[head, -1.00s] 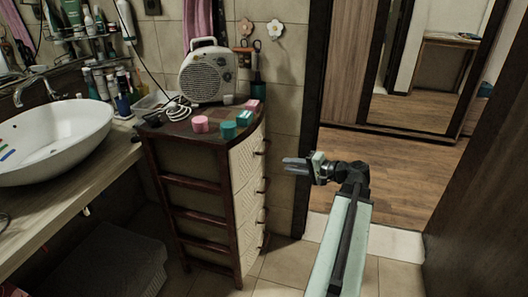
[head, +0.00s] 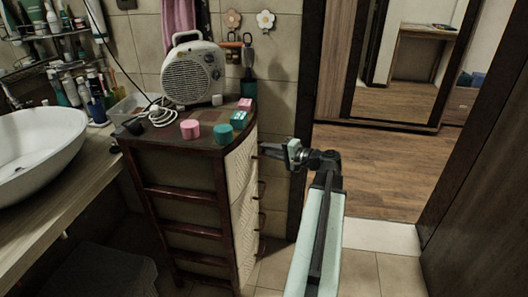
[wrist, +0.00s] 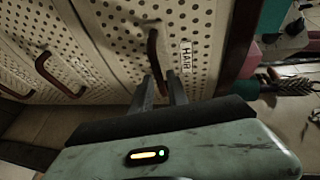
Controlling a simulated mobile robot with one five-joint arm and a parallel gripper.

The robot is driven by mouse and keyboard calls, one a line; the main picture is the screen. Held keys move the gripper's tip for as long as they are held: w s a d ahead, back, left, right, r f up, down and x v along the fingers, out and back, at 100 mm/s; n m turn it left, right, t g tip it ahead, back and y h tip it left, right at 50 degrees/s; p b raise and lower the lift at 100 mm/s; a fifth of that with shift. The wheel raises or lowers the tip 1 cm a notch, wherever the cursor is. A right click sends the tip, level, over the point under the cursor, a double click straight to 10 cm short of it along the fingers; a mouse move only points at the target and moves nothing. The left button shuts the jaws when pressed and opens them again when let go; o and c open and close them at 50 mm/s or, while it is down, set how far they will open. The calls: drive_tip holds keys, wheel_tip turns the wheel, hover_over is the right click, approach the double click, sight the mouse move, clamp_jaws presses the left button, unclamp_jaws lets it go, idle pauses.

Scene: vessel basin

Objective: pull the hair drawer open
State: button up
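The hair drawer (wrist: 118,20) has a perforated cream front and a white HAIR label (wrist: 186,56) in the wrist view. Its dark curved handle (wrist: 153,52) stands out beside the label. It is the top drawer of the dark wooden chest (head: 190,178), whose patterned front faces right in the head view. The drawer looks closed. My gripper (wrist: 162,82) is open, its two fingers apart and pointing at the handle. The handle's near end appears in line with the gap between the fingers; contact cannot be told. In the head view my gripper (head: 274,151) is beside the chest's upper front.
A sink (head: 35,145) is at the left. Open floor (head: 380,165) lies through the doorway at the right.

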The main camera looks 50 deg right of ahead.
drive_tip(key=shift+x, duration=1)
clamp_jaws()
idle(0.7)
